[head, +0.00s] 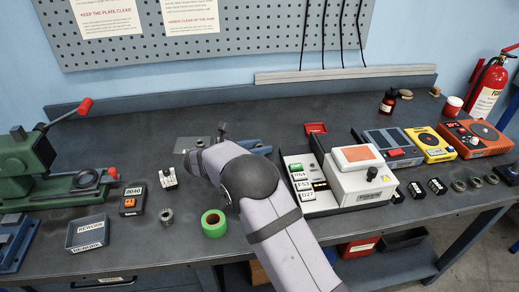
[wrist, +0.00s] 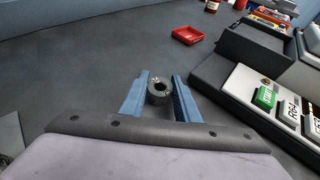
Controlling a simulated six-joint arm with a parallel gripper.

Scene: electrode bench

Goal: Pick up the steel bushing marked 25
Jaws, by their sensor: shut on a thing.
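My gripper (wrist: 161,84) shows in the wrist view with its two blue fingers on either side of a dark steel bushing (wrist: 159,96), and it is shut on it. The bushing's round hole faces up towards the camera. Its marking is too small to read, and I cannot tell its height over the bench. In the head view my arm hides the held bushing, and only a bit of blue finger shows past the wrist. Another steel bushing (head: 166,216) stands on the bench front, left of the green tape roll. Several similar rings (head: 459,185) lie at the far right.
A white device with labelled buttons (head: 362,181) stands just right of my arm. A red tray (head: 316,128) lies behind it. A green tape roll (head: 214,223), a grey bin (head: 88,232) and a green press (head: 28,160) are at left. The bench middle behind my gripper is mostly clear.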

